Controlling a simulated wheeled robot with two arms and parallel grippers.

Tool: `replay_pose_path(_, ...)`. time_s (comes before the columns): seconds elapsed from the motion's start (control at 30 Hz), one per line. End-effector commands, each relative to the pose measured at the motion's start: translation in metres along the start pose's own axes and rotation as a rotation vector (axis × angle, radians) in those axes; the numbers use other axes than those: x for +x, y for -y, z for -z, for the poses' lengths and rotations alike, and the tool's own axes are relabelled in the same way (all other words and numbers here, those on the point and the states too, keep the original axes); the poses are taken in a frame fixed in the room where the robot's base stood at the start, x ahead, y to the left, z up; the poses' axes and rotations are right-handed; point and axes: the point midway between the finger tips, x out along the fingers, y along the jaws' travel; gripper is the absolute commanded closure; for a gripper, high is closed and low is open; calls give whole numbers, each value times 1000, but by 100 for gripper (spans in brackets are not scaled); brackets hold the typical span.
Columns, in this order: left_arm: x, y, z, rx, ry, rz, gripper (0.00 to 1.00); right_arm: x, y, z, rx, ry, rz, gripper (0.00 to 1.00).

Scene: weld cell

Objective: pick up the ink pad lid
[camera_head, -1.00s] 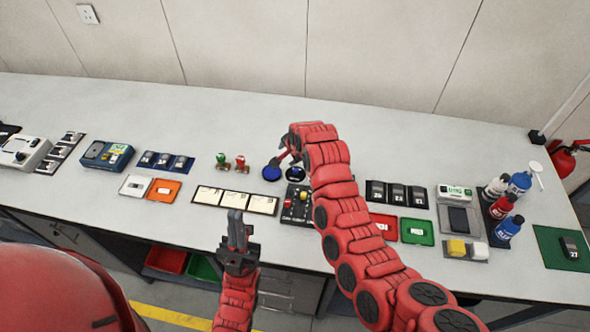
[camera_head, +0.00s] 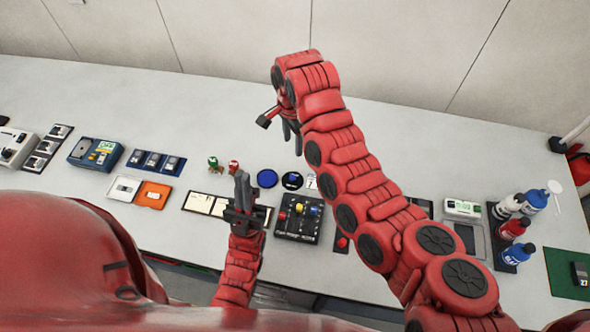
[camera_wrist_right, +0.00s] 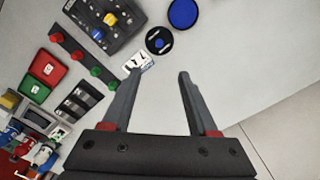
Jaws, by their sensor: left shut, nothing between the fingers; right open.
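A round black disc (camera_head: 292,181) with a pale mark, which looks like the ink pad lid, lies flat on the bench. Beside it on the left is a round blue pad with a dark rim (camera_head: 267,178). In the right wrist view the black disc (camera_wrist_right: 159,40) lies beyond the fingertips, with the blue pad (camera_wrist_right: 183,13) further off. My right gripper (camera_head: 291,138) is open and empty, above the bench behind the discs and apart from them. My left gripper (camera_head: 243,190) is shut and empty, in front of the stampers and left of the black disc.
A small white card (camera_wrist_right: 138,62) lies by the black disc, near one right fingertip. A black box with coloured knobs (camera_head: 299,217) stands in front. Red and green stampers (camera_head: 223,165) stand to the left. The bench behind the discs is clear.

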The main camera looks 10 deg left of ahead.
Motion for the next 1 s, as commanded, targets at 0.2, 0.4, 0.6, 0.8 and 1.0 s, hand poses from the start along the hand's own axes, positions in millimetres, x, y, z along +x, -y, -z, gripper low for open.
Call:
replay_pose_path(0.2, -11, 0, -2, 0, 0, 0, 100, 34, 0, -1, -2, -1, -3, 40)
replay_pose_path(0.4, -34, -2, -6, 0, 0, 0, 100, 72, 0, -1, -2, -2, -1, 40)
replay_pose_path(0.6, -51, -2, -9, 0, 1, 0, 100, 101, -1, 0, 0, -2, -2, 40)
replay_pose_path(0.8, -41, -2, -7, 0, 0, 0, 100, 117, 0, 0, -1, -1, -1, 40)
replay_pose_path(1.0, -24, -1, -4, 0, 0, 0, 100, 128, -1, -1, -1, 0, -3, 40)
